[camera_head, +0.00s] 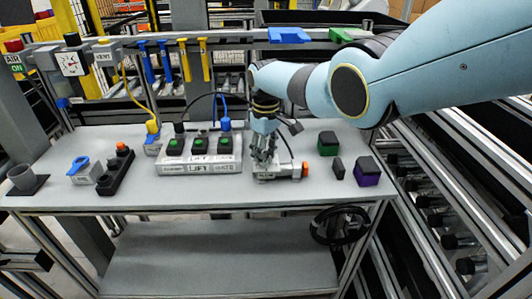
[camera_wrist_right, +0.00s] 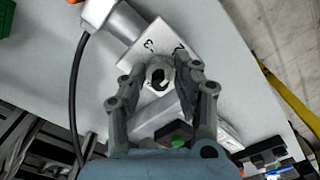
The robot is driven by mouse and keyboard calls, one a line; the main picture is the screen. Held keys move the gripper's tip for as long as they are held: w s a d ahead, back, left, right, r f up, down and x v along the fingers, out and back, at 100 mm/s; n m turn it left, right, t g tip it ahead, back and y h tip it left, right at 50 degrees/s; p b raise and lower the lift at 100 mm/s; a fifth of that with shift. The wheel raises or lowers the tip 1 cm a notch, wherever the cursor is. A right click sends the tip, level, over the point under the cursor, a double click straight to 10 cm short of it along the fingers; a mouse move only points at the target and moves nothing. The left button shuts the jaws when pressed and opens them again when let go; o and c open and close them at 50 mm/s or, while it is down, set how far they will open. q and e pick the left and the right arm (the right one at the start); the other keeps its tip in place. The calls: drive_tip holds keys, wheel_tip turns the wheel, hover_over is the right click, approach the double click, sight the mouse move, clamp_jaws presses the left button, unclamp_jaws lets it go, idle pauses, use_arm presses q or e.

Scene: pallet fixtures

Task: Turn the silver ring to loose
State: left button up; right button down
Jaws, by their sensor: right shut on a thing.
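A silver ring (camera_wrist_right: 158,70) with a dark opening sits on top of a silver-grey block (camera_wrist_right: 150,42) with dark markings. In the head view this fixture (camera_head: 270,176) lies near the front of the table, with an orange end at its right. My right gripper (camera_head: 264,153) comes down on it from above, its fingers hiding the ring there. In the wrist view my right gripper (camera_wrist_right: 163,78) is shut on the ring, one finger on each side. I cannot read the ring's setting. My left gripper is not in view.
Just left is a grey box (camera_head: 200,165) with several green buttons. To the right stand a green block (camera_head: 328,145), a small dark block (camera_head: 338,168) and a purple-based block (camera_head: 367,172). A dark cable (camera_head: 215,96) runs close to my gripper. The table front (camera_head: 200,196) is clear.

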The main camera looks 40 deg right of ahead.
drive_tip(key=c, duration=1)
unclamp_jaws()
drive_tip(key=shift+r, duration=0.1)
wheel_tip(320, 180, up, 12)
drive_tip(key=shift+f, duration=0.1)
